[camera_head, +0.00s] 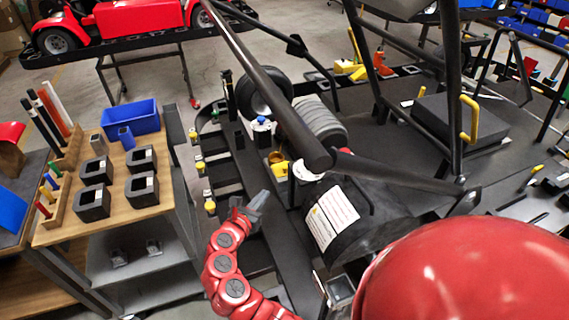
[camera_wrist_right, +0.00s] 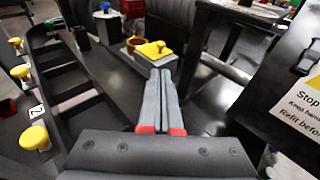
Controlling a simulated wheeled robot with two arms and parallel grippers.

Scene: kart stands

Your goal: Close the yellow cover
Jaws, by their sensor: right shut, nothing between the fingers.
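The yellow cover (camera_wrist_right: 150,48) is a small flat plate with a round knob, seen just beyond my fingertips in the wrist view. A copper-coloured round opening (camera_wrist_right: 132,58) shows beside it, partly uncovered. In the head view the yellow cover (camera_head: 279,170) is small, next to the gold ring (camera_head: 277,157); its exact tilt is hard to tell. My right gripper (camera_head: 258,202) is shut and empty, with its fingers together (camera_wrist_right: 161,74). It is to the near left of the cover, and its tips appear apart from it. My left gripper is not in view.
A black tank with a warning label (camera_head: 333,218) stands right of my gripper. A thick black kart bar (camera_head: 270,90) passes above the cover. Several yellow-capped fittings (camera_head: 210,206) line the frame at left. A wooden-topped cart (camera_head: 120,205) stands farther left.

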